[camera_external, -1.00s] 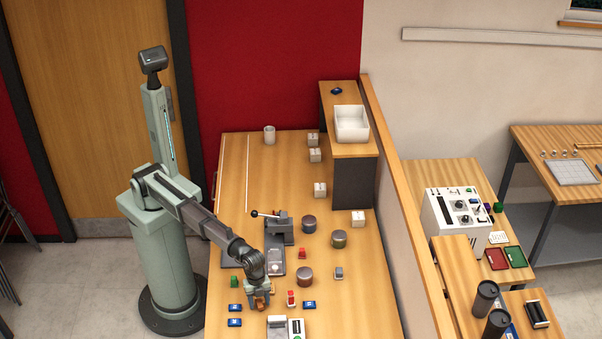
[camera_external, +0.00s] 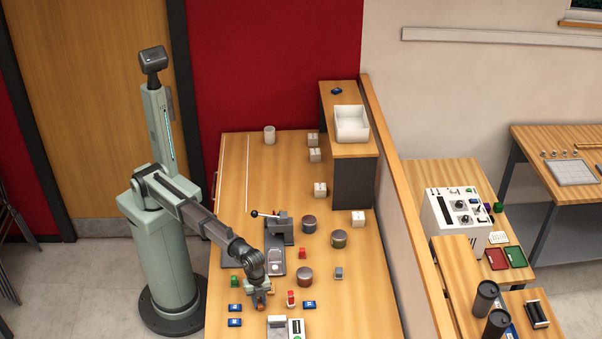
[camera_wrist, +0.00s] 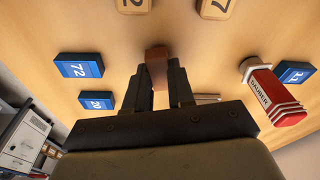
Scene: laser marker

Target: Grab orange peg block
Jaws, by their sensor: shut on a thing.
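The orange peg block (camera_wrist: 157,68) is a small brown-orange block between the two dark fingers of my gripper (camera_wrist: 156,82) in the wrist view. The fingers are shut on it, and they hide its sides. In the external view my gripper (camera_external: 260,292) points down near the front left of the table, with little of the block visible. I cannot tell whether the block touches the table.
Blue numbered blocks (camera_wrist: 80,66) lie around the gripper. In the external view a lever press (camera_external: 276,235) stands behind, and a white device (camera_external: 285,328) in front.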

